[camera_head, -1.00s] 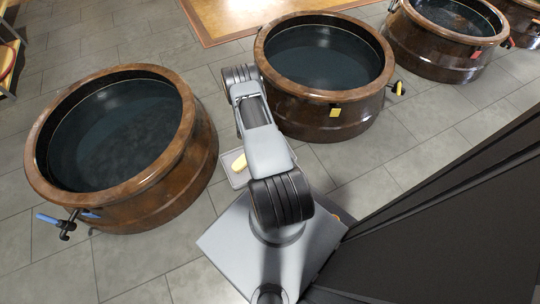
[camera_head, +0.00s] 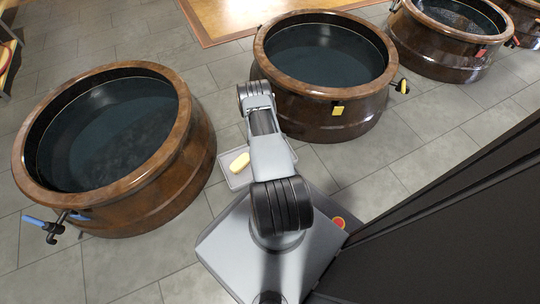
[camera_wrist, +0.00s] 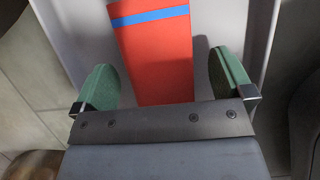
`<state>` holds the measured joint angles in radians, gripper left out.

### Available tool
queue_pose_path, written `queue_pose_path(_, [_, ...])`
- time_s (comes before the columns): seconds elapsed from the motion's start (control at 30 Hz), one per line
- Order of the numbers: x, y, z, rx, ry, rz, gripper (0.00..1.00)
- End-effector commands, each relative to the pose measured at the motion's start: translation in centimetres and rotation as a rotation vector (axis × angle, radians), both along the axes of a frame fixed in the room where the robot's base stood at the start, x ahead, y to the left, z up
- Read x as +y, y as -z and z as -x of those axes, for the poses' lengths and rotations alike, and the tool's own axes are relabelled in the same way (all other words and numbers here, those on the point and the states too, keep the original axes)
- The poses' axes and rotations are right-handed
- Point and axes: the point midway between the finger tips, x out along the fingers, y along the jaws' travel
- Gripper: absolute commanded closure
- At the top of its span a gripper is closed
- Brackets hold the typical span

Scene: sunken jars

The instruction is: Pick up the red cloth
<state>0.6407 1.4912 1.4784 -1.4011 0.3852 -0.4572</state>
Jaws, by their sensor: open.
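A red cloth (camera_wrist: 155,55), looking like a folded red rectangle with a blue stripe across it, shows in the wrist view. It lies against a pale grey surface with raised sides, which looks like a tray (camera_wrist: 228,18). My gripper (camera_wrist: 163,76) is open, with one green finger to the left of the cloth and one to the right. A gap shows on each side, so neither finger is seen to touch it. In the head view my arm hides the gripper and the cloth.
A grey tray (camera_head: 228,158) with a yellow item (camera_head: 239,163) lies on the floor beside my arm. Large brown jars of dark liquid stand at left (camera_head: 195,150), behind my arm (camera_head: 300,108) and at far right (camera_head: 440,62). A dark panel (camera_head: 450,240) fills the lower right.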

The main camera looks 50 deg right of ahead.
Motion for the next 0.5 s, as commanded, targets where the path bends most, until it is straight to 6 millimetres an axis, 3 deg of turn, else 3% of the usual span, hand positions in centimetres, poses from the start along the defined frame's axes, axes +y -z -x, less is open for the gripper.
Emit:
queue_pose_path(0.27, [-0.16, 0.33, 0.04, 0.000, 0.000, 0.000, 0.02])
queue_pose_path(0.5, [-0.15, 0.32, 0.05, 0.000, 0.000, 0.000, 0.25])
